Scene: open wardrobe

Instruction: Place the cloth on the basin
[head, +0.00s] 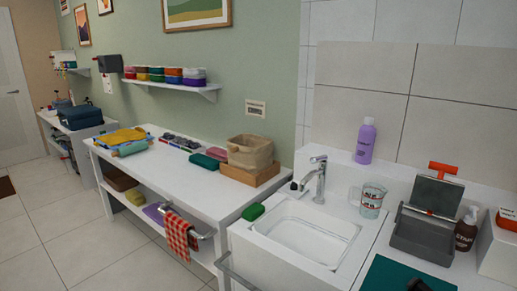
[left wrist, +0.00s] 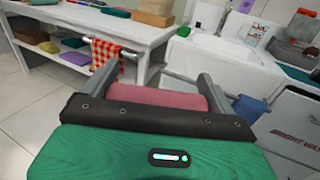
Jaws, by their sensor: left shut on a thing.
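The white basin (head: 308,238) with a chrome tap is sunk in the right-hand counter in the head view. Its inside looks empty. My left gripper (left wrist: 157,80) shows in the left wrist view, its two fingers on either side of a pinkish-red piece (left wrist: 158,97) that looks like folded cloth. It holds this in front of the counter, apart from the basin. A red checked cloth (head: 179,236) hangs on the rail at the white table's end; it also shows in the left wrist view (left wrist: 106,54). My right gripper is not in view.
A green sponge (head: 253,212) lies left of the basin. A blue cloth (left wrist: 250,107) hangs on the counter's front rail. The floor in front is clear.

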